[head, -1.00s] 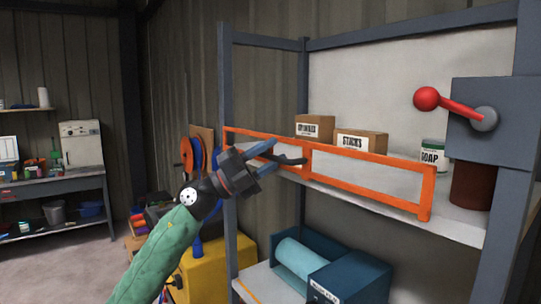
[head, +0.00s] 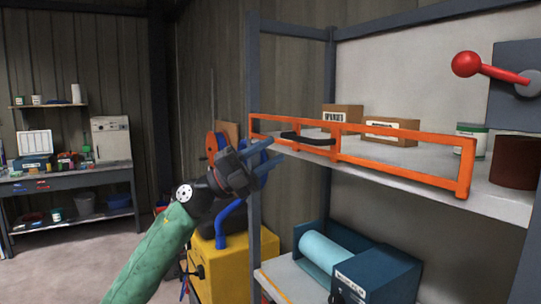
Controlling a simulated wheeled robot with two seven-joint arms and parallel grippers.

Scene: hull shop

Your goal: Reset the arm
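My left arm, in a green sleeve, comes in from the bottom left in the head view. The orange frame stands upright along the front of the shelf. My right gripper is not in view.
The shelf (head: 420,165) holds cardboard boxes (head: 391,131), a green-and-white can (head: 471,138) and a dark red container (head: 514,162). A red-knobbed lever (head: 497,73) is at upper right. A teal machine (head: 377,272) sits below; a yellow box (head: 222,268) stands beside the shelf.

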